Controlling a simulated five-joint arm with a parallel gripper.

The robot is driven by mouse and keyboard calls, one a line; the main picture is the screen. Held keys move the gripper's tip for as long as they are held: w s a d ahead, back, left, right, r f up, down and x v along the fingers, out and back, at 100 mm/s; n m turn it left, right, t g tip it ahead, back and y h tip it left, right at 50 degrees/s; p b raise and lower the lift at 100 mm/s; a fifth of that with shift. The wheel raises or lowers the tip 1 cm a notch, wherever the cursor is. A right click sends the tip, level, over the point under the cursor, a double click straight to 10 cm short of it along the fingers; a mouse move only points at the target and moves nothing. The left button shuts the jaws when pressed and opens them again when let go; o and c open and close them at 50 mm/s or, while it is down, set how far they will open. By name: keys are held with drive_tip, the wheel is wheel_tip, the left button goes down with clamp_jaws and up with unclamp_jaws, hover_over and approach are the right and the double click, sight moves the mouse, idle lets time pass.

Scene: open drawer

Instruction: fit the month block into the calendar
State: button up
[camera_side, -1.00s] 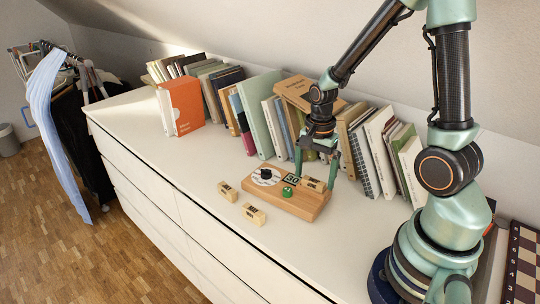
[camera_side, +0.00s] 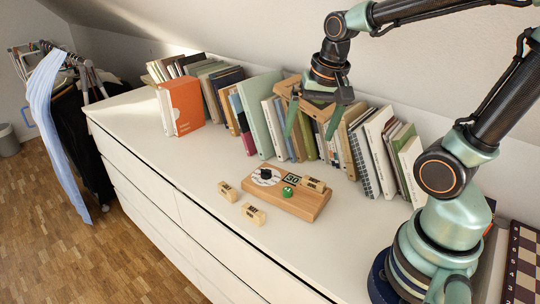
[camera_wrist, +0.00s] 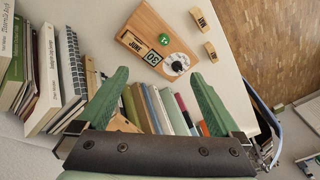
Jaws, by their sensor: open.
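Two loose month blocks lie in front of the calendar, one at the left (camera_side: 227,191) and one nearer the front edge (camera_side: 253,214). My gripper (camera_side: 312,124) is open and empty, well above and behind the calendar, in front of the books; its fingers also show in the wrist view (camera_wrist: 160,76).
A row of books lines the wall behind the calendar, with an orange book (camera_side: 183,104) further left. A checkered board (camera_side: 522,262) lies at the right edge. The dresser top left of the loose blocks is clear.

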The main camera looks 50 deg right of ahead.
drive_tip(key=s+a+r+n+t, duration=0.1)
drive_tip(key=a+r+n+t, duration=0.2)
drive_tip(key=n, duration=0.6)
drive_tip(key=shift+s+a+r, duration=0.25)
drive_tip(key=shift+s+a, duration=0.1)
drive_tip(key=shift+a, duration=0.55)
